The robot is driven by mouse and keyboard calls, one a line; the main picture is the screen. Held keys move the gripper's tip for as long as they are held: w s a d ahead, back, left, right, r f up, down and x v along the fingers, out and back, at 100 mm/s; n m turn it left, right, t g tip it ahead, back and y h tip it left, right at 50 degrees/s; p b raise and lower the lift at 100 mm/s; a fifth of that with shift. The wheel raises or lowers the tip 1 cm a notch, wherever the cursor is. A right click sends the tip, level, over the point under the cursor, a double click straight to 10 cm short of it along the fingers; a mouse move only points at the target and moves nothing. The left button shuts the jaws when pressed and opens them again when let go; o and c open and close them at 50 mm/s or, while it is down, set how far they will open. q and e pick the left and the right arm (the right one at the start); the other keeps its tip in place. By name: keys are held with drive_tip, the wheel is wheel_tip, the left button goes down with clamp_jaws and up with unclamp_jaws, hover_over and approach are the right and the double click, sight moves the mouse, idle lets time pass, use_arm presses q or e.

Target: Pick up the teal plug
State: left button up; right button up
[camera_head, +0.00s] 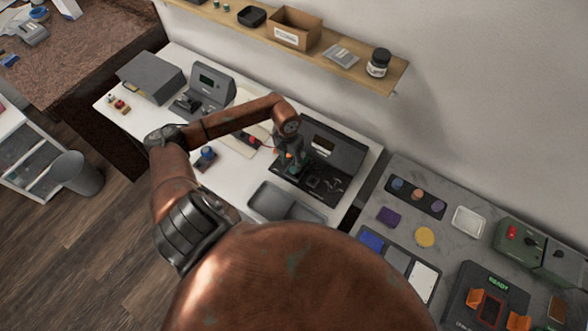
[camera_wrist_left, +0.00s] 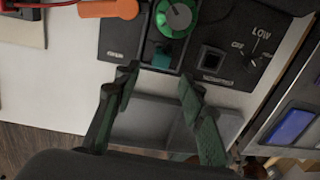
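The teal plug (camera_wrist_left: 162,56) shows in the left wrist view as a small teal block on a black panel, just below a round green knob (camera_wrist_left: 174,16). My left gripper (camera_wrist_left: 158,82) is open, with its two fingers apart and nothing between them. The plug lies just beyond the fingertips, roughly between their lines; I see no contact. In the head view my left gripper (camera_head: 290,160) is over the black device (camera_head: 325,182) on the white table. I cannot make out the plug there. My right gripper is in neither view.
A grey tray (camera_head: 268,196) sits in front of the device. An orange handle (camera_wrist_left: 108,9) lies on the panel's left. A square socket (camera_wrist_left: 211,60) is right of the plug. A grey table (camera_head: 458,212) with several small parts stands at right. A shelf (camera_head: 340,47) runs along the wall.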

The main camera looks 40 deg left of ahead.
sight(293, 169)
use_arm(q)
drive_tip(key=f, duration=0.2)
drive_tip(key=w+f, duration=0.1)
drive_tip(key=f, duration=0.1)
drive_tip(key=shift+d+f, duration=0.15)
drive_tip(key=shift+f, duration=0.4)
drive_tip(key=c, duration=0.7)
clamp_jaws()
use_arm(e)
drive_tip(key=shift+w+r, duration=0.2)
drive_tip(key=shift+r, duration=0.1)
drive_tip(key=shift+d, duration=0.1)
